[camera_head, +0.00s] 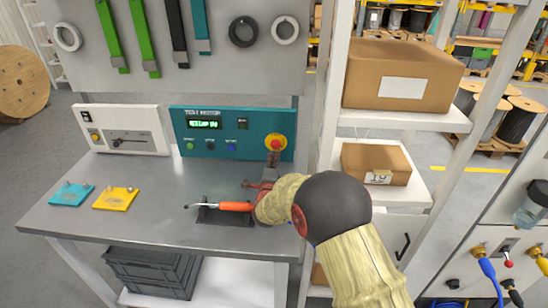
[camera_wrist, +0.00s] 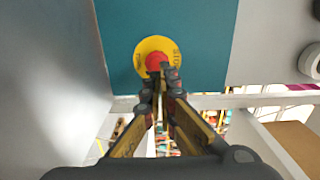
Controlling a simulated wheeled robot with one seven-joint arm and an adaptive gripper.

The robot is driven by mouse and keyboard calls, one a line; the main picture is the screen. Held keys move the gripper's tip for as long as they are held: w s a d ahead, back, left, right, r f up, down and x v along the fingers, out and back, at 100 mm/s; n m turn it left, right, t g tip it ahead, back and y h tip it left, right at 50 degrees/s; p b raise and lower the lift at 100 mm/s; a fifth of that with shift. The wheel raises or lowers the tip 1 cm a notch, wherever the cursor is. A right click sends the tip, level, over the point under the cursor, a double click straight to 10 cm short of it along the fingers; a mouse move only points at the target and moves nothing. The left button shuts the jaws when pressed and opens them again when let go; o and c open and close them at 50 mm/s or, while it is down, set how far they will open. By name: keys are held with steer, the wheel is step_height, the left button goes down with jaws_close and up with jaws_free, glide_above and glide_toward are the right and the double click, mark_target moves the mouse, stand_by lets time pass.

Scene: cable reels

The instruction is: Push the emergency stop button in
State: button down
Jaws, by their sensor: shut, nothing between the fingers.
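The emergency stop button (camera_head: 276,142) is red on a round yellow plate, at the right end of the teal tester box (camera_head: 180,121) in the head view. In the wrist view the red button (camera_wrist: 157,61) shows on its yellow plate (camera_wrist: 171,47), its lower part covered by my fingertips. My gripper (camera_wrist: 161,72) is shut and empty, its tips at the lower edge of the button. In the head view my gripper (camera_head: 273,160) is just below and in front of the button. I cannot tell whether the tips touch it or how far in it sits.
An orange-handled tool (camera_head: 236,206) lies on a dark holder beside my arm. A blue piece (camera_head: 71,194) and a yellow piece (camera_head: 116,199) lie at the left of the grey bench (camera_head: 160,220). A white shelf post (camera_head: 335,90) stands close on the right.

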steer(key=s+p, duration=0.1)
steer(key=s, duration=0.7)
steer(key=shift+s+a, duration=0.15)
steer(key=shift+f, duration=0.1)
steer(key=s+d+r+n+g+y, duration=0.3)
steer(key=s+d+r+n+g, duration=0.3)
steer(key=s+d+r+n, duration=0.45)
steer(key=s+d+n+g, duration=0.2)
steer(key=s+d, duration=0.2)
steer(key=s, duration=0.7)
steer(key=s+d+n+g+h, duration=0.1)
steer(key=s+d+n+g, duration=0.1)
steer(key=s, duration=0.9)
steer(key=s+d+r+n+g+h, duration=0.1)
steer(key=s+d+n, duration=0.3)
steer(key=s, duration=0.7)
steer(key=d+g, duration=0.1)
steer(key=d, duration=0.1)
steer(key=shift+s+d, duration=0.3)
